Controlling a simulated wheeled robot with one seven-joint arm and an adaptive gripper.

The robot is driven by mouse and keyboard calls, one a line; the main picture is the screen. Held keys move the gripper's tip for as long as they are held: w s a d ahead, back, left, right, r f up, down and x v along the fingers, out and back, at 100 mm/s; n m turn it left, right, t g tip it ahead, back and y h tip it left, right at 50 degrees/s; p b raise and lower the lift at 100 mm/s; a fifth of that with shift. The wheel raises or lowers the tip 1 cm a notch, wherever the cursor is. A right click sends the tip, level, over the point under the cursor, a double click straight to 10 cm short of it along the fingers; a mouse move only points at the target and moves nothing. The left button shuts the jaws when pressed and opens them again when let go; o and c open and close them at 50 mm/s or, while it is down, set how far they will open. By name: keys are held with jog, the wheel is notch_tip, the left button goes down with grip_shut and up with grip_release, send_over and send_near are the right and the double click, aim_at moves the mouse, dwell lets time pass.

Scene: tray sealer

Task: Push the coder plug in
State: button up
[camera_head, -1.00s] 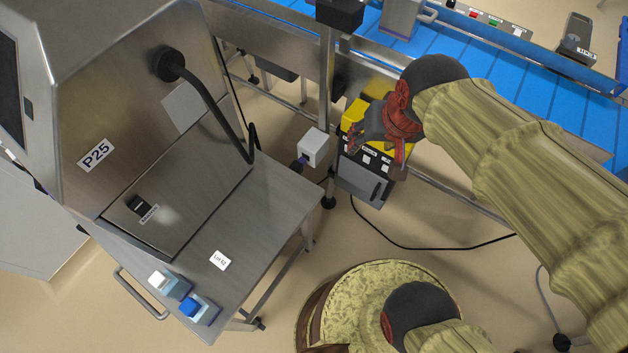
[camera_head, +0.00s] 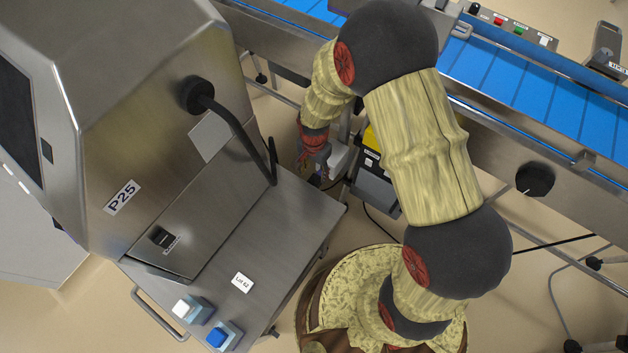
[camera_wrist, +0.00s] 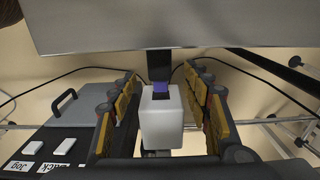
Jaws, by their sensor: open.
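The coder plug is a black body (camera_wrist: 160,64) with a purple band (camera_wrist: 160,90), centred in the wrist view. The purple band meets the far end of a light grey box (camera_wrist: 162,122); I cannot tell how deep the plug sits. My gripper (camera_wrist: 161,80) is open, with one finger on each side of the plug and box. Gaps show between the fingers and the box. In the head view my gripper (camera_head: 316,165) is beside the grey box (camera_head: 340,158), and the plug is mostly hidden there.
A steel machine with a flat shelf (camera_head: 290,218) stands at left; its steel edge (camera_wrist: 180,25) spans the top of the wrist view. A black and yellow control box (camera_head: 374,180) is close to the right. A blue conveyor (camera_head: 520,75) runs behind. Cables hang near the floor.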

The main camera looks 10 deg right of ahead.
aim_at(314, 180)
notch_tip(314, 180, down, 8)
jog(key=b, duration=0.3)
jog(key=shift+r, duration=0.1)
grip_shut()
dwell(0.7)
